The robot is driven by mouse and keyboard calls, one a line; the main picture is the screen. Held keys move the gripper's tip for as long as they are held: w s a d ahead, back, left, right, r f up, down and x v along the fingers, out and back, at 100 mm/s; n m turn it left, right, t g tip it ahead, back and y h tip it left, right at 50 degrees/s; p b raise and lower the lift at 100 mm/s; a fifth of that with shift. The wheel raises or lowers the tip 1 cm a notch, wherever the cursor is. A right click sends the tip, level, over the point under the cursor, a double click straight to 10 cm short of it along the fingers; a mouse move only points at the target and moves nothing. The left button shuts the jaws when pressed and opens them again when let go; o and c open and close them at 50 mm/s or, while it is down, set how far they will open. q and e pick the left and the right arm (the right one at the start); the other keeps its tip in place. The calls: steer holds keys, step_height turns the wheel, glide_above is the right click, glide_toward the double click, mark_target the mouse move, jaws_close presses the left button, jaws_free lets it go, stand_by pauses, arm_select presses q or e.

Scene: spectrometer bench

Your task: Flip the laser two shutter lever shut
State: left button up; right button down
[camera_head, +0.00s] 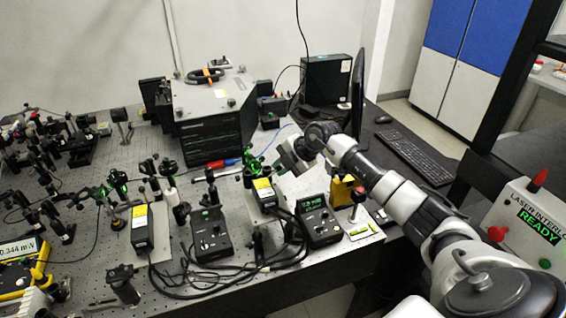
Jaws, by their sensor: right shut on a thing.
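Two dark laser heads with yellow labels stand on the optical bench: a left one (142,232) and a right one (262,197). Their numbers are too small to read. My right gripper (283,163) reaches in from the right, just behind and right of the right laser head's front end. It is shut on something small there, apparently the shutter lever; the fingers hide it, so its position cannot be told. Green light shows on the mounts near both laser heads. My left gripper is not in view.
Two controllers, a left one (209,237) and a right one (319,222), stand beside the heads with loose cables in front. A red-handled screwdriver (222,164) lies behind. A large dark box (207,120) stands at the back. The interlock box (525,225) reads READY.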

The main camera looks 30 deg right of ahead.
mark_target(263, 177)
steer(key=shift+a+r+g+h+p, duration=0.35)
steer(key=shift+r+h+p, duration=0.25)
steer(key=shift+p, duration=0.4)
steer(key=shift+a+n+h+p, duration=0.25)
steer(key=shift+n+h+p, duration=0.1)
steer(key=shift+h, duration=0.15)
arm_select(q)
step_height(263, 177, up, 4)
arm_select(e)
steer(key=shift+w+a+g+h, duration=0.15)
steer(key=shift+a+g+h, duration=0.15)
steer(key=shift+h, duration=0.5)
steer(key=shift+w+a+r+n+g+h+b, duration=0.15)
steer(key=shift+a+n+h+b, duration=0.15)
steer(key=shift+h, duration=0.3)
steer(key=shift+a+f+n+g+h+b, duration=0.15)
steer(key=shift+a+h, duration=0.25)
steer(key=shift+h, duration=0.2)
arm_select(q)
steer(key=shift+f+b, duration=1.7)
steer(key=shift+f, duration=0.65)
arm_select(e)
steer(key=shift+w+a+r+n+g+h, duration=0.1)
steer(key=shift+a+n+g+h, duration=0.15)
steer(key=shift+a+h, duration=0.45)
steer(key=shift+w+a+r+n+g+h, duration=0.1)
steer(key=shift+a+n+h, duration=0.2)
steer(key=shift+h, duration=0.8)
